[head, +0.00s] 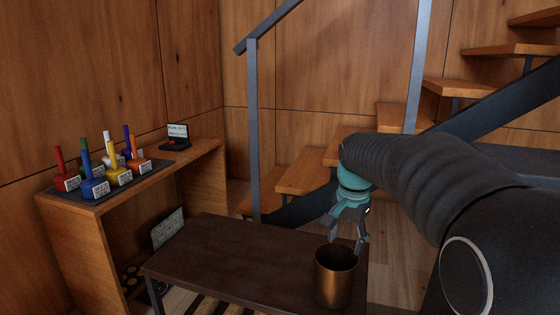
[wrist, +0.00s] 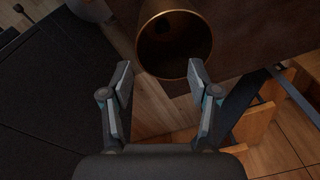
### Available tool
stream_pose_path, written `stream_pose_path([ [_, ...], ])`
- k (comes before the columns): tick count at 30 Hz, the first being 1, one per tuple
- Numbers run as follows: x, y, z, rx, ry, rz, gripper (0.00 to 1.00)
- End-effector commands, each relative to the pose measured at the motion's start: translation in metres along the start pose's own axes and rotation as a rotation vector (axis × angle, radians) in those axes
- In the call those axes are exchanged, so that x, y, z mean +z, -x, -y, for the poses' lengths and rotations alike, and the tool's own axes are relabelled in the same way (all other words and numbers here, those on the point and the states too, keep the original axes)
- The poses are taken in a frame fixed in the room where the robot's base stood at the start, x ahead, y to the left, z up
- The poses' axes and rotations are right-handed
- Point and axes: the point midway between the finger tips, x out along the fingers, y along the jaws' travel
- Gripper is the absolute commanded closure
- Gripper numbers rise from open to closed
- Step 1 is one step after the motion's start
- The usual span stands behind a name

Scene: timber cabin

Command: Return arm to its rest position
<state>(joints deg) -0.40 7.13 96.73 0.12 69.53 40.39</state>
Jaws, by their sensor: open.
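My gripper (head: 347,241) hangs from my arm on the right of the head view, its fingers pointing down and spread apart. It is just above and behind a brass-coloured cup (head: 335,278), which stands upright near the right end of a dark low table (head: 225,256). In the wrist view my gripper (wrist: 162,85) is open, with nothing between its fingers. The cup's round rim (wrist: 150,72) shows just beyond the fingertips, and the cup's inside is dark. Whether a finger touches the cup cannot be told.
A wooden desk (head: 190,158) at the left carries several coloured upright pieces on a dark mat (head: 78,190) and a small dark device (head: 175,137). A staircase with a metal post (head: 253,135) rises behind my arm. A sign panel (head: 167,228) leans under the desk.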

Motion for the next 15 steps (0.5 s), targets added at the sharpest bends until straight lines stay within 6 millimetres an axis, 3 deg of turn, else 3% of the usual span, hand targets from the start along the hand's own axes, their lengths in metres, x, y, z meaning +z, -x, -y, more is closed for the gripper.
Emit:
stream_pose_path([
  [6,0.057,-0.002,-0.050,-0.040,0.369,-0.070,0.39],
  [15,0.129,-0.010,-0.112,-0.069,0.662,-0.176,0.39],
])
